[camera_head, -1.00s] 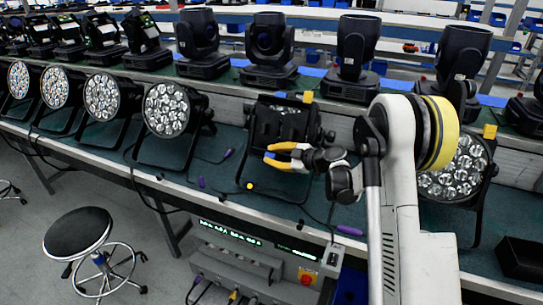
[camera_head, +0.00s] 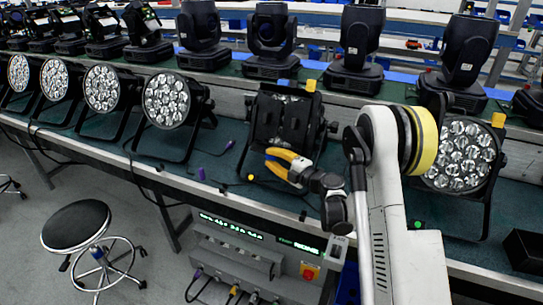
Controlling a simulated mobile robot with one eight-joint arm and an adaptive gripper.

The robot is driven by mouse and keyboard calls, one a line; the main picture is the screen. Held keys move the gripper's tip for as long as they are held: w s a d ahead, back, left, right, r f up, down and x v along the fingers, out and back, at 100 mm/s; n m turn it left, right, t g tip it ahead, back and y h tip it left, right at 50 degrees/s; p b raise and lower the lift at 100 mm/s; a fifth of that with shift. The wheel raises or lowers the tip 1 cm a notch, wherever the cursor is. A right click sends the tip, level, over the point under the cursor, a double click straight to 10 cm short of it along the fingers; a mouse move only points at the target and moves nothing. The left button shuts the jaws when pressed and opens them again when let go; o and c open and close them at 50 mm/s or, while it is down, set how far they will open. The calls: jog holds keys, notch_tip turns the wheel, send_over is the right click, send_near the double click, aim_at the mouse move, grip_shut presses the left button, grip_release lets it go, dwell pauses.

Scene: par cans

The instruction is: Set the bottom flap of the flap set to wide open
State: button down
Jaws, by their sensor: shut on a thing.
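The flap set (camera_head: 268,118) is black and sits on the front of the middle par can, with dark upright panels showing side by side. Its bottom flap is small and dark in this view, mostly hidden by my gripper, so its exact angle is hard to tell. My gripper (camera_head: 269,160), with yellow fingers, is at the lower edge of the flap set, pointing up and left. It is shut on what appears to be the bottom flap. My white arm reaches in from the right.
Lit-face par cans (camera_head: 172,101) stand to the left, and another par can (camera_head: 459,155) stands close to my arm at the right. Moving-head lights (camera_head: 271,42) line the shelf behind. A control box (camera_head: 235,255) and a stool (camera_head: 76,224) are in front below.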

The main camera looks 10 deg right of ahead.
aim_at(275, 160)
jog(key=shift+f+n, duration=0.25)
jog(key=shift+n, duration=0.15)
jog(key=shift+t, duration=0.3)
jog(key=c, duration=1.3)
grip_release()
jog(key=shift+w+d, duration=0.1)
jog(key=v, duration=0.7)
jog(key=shift+s+d, duration=0.15)
jog(key=shift+s, duration=0.05)
